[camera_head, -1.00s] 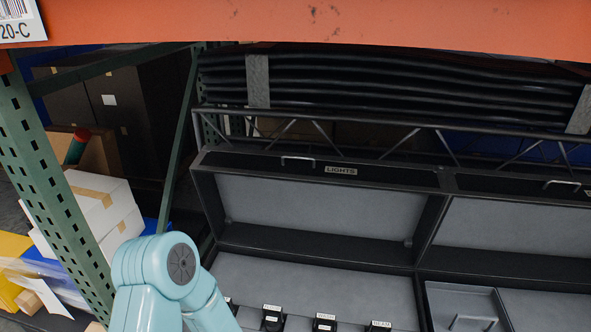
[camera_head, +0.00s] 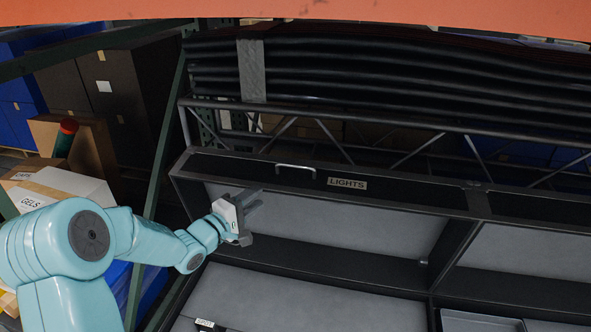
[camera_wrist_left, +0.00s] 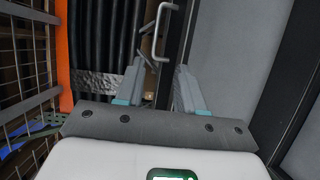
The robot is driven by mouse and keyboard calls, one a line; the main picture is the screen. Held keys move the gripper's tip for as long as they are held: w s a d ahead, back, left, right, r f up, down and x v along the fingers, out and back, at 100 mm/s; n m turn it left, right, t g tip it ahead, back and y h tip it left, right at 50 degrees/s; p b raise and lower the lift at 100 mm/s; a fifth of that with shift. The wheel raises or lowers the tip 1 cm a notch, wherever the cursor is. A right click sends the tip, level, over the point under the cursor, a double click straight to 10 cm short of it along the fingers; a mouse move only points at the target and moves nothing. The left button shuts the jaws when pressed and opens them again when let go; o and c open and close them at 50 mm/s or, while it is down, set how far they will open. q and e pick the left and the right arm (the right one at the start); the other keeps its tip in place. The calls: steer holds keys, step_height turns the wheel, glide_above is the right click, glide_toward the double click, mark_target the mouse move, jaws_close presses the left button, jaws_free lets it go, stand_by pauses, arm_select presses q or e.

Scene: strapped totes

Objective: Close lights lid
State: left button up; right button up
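The lights lid (camera_head: 330,216) stands open, raised at the back of its black case, with its grey lining facing me. A LIGHTS label (camera_head: 347,184) and a metal handle (camera_head: 296,168) are on its upper edge; the handle also shows in the wrist view (camera_wrist_left: 157,32). My left gripper (camera_head: 259,201) is in front of the lid's left part, below and left of the handle. In the left wrist view its two fingers (camera_wrist_left: 160,68) are apart with nothing between them. The right gripper is not in view.
The case's grey-lined tray (camera_head: 300,302) lies below the lid. A second open lid (camera_head: 530,250) adjoins on the right. A truss (camera_head: 390,140) and black bundled hoses (camera_head: 400,80) are behind. An orange beam (camera_head: 300,8) crosses the top; boxes (camera_head: 70,185) stand left.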

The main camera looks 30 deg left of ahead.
arm_select(q)
steer(key=p, duration=0.2)
glide_toward(294, 167)
steer(key=w, duration=0.5)
steer(key=w+d, duration=0.1)
steer(key=w, duration=0.1)
steer(key=shift+w+d+f, duration=0.15)
steer(key=shift+w+f, duration=0.1)
steer(key=shift+w, duration=0.15)
steer(key=shift+w+r, duration=0.1)
steer(key=shift+w, duration=0.05)
steer(key=shift+w, duration=0.1)
jaws_close()
